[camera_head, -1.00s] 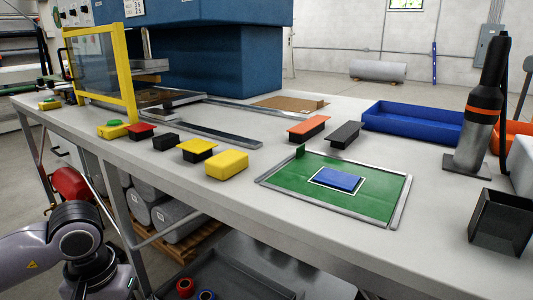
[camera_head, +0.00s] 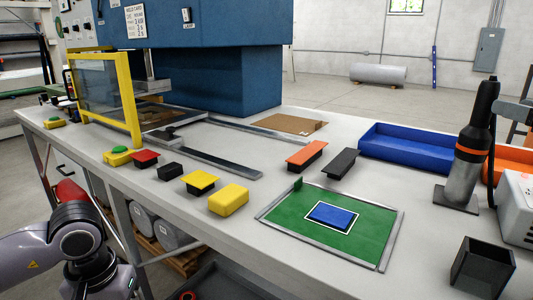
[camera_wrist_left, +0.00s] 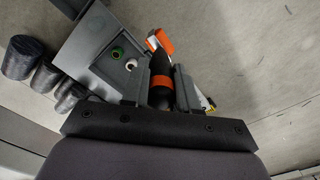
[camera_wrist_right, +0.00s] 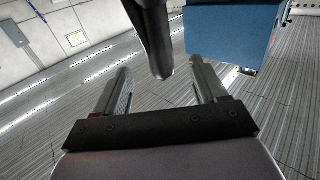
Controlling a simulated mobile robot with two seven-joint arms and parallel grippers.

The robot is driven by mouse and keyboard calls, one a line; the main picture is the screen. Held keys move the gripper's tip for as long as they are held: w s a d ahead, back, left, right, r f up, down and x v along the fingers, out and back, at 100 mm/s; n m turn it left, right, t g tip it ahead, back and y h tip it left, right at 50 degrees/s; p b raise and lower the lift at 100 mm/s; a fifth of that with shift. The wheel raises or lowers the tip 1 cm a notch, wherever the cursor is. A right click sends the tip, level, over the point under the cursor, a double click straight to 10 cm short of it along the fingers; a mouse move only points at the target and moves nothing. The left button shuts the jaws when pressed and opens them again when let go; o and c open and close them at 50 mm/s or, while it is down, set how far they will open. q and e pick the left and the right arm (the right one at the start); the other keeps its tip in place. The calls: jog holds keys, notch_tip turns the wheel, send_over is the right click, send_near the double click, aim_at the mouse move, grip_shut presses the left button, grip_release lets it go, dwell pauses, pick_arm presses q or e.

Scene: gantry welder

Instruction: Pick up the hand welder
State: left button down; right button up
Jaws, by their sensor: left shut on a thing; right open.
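The hand welder (camera_head: 473,150), black with an orange ring and a grey lower part, stands upright on a flat base at the table's right end. My right gripper (camera_head: 508,112) comes in from the right edge, open, close beside its black upper part. In the right wrist view, the black rounded handle (camera_wrist_right: 153,40) shows between and beyond the open fingers (camera_wrist_right: 160,70); I cannot tell whether they touch it. My left gripper (camera_wrist_left: 160,92) is shut on a black tool with an orange band (camera_wrist_left: 161,82).
A blue tray (camera_head: 405,142) and an orange tray (camera_head: 512,165) lie near the welder. A white box (camera_head: 517,207) and a black open bin (camera_head: 483,268) are at right. A green mat (camera_head: 285,215) lies mid-table. A grey tray (camera_wrist_left: 112,62) shows in the left wrist view.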

aim_at(496, 97)
pick_arm(q)
jog(key=shift+r+p, duration=0.45)
jog(key=shift+r, duration=0.45)
jog(key=shift+r+p, duration=2.3)
pick_arm(e)
jog(key=w, duration=0.4)
jog(key=w+r, duration=0.1)
jog(key=w, duration=0.1)
jog(key=shift+w+a, duration=0.1)
jog(key=shift+a, duration=0.1)
pick_arm(q)
jog(key=shift+r, duration=0.2)
pick_arm(e)
jog(key=shift+w+a+f, duration=0.1)
jog(key=shift+w+f, duration=0.1)
jog(key=shift+w, duration=0.65)
